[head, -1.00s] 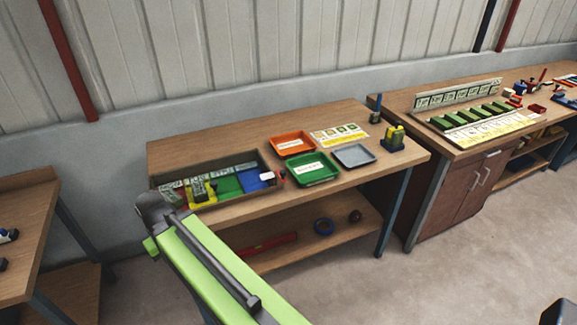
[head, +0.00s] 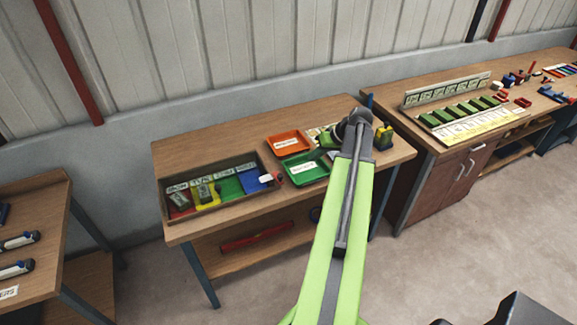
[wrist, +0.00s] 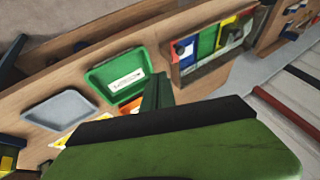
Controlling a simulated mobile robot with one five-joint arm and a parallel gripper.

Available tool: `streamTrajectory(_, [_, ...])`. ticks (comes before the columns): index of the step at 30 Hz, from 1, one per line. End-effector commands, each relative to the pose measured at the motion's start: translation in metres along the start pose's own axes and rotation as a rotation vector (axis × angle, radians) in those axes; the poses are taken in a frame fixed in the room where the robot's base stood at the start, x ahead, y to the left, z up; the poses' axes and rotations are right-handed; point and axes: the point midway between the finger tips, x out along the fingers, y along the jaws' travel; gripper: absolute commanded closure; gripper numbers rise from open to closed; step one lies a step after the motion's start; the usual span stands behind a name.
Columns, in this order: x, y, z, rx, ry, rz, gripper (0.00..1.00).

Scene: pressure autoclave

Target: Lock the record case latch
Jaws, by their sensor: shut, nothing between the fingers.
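A wooden case (head: 223,184) with coloured compartments and label cards lies on the left part of the middle bench; it also shows in the wrist view (wrist: 222,62). A small white and red piece (head: 272,178) sits at its right end; I cannot tell whether it is the latch, or whether the latch is locked. My gripper (wrist: 157,88) is shut and empty, above the bench, near the green tray (wrist: 122,76). In the head view my arm hides part of it. It is apart from the case.
The orange tray (head: 287,142) and a grey tray (wrist: 60,109) are near my gripper. Another bench with a green rack (head: 465,115) is to the right. The bench's back left top is bare.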

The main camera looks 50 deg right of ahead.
Motion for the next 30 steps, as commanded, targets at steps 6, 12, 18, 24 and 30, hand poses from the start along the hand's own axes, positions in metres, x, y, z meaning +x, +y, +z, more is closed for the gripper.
streamTrajectory(6, [0.001,0.001,0.001,0.0,0.001,0.0,1.0])
streamTrajectory(12, [0.013,0.001,0.002,-0.001,-0.001,-0.001,1.0])
streamTrajectory(18, [0.057,0.003,0.004,-0.002,-0.002,-0.002,1.0])
streamTrajectory(24, [0.101,0.003,0.004,-0.003,-0.002,-0.002,1.0])
streamTrajectory(30, [0.117,-0.022,0.004,-0.002,-0.002,-0.001,1.0])
